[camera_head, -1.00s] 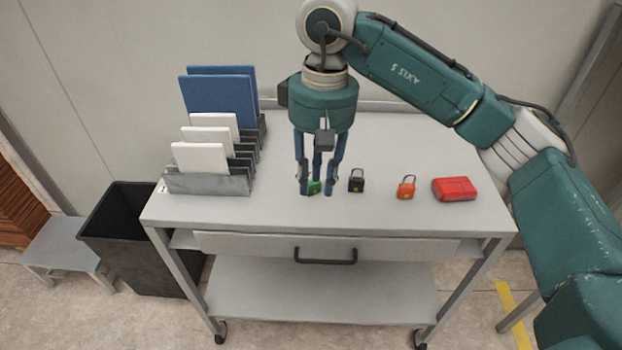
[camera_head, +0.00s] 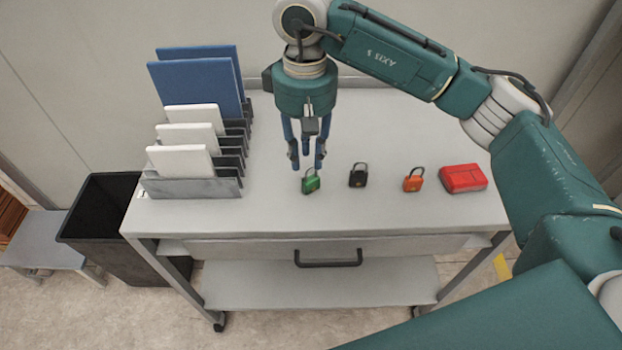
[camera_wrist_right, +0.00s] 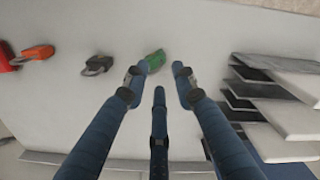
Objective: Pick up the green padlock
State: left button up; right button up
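The green padlock (camera_head: 310,182) stands on the grey table top near its front, left of the middle. My right gripper (camera_head: 307,163) has its three blue fingers spread and holds nothing. It points down just behind the padlock, and its tips appear to be above the table. In the right wrist view the green padlock (camera_wrist_right: 155,61) lies just past the fingertips, partly covered by the left finger of the open gripper (camera_wrist_right: 157,78). My left gripper is not in view.
To the right stand a black padlock (camera_head: 358,175), an orange padlock (camera_head: 413,180) and a red case (camera_head: 463,178). A grey rack (camera_head: 190,187) with white and blue panels is at the left. A black bin (camera_head: 98,225) stands beside the table. The front strip is clear.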

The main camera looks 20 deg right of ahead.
aim_at(311, 179)
jog(key=shift+w+f, duration=0.1)
jog(key=shift+f, duration=0.3)
notch_tip(311, 179, down, 4)
jog(key=shift+r+p, duration=0.2)
jog(key=shift+p, duration=0.8)
jog(key=shift+f, duration=0.55)
jog(key=shift+w, duration=0.1)
grip_shut()
pick_arm(q)
jog(key=shift+w+r, duration=0.8)
jog(key=shift+r, duration=0.35)
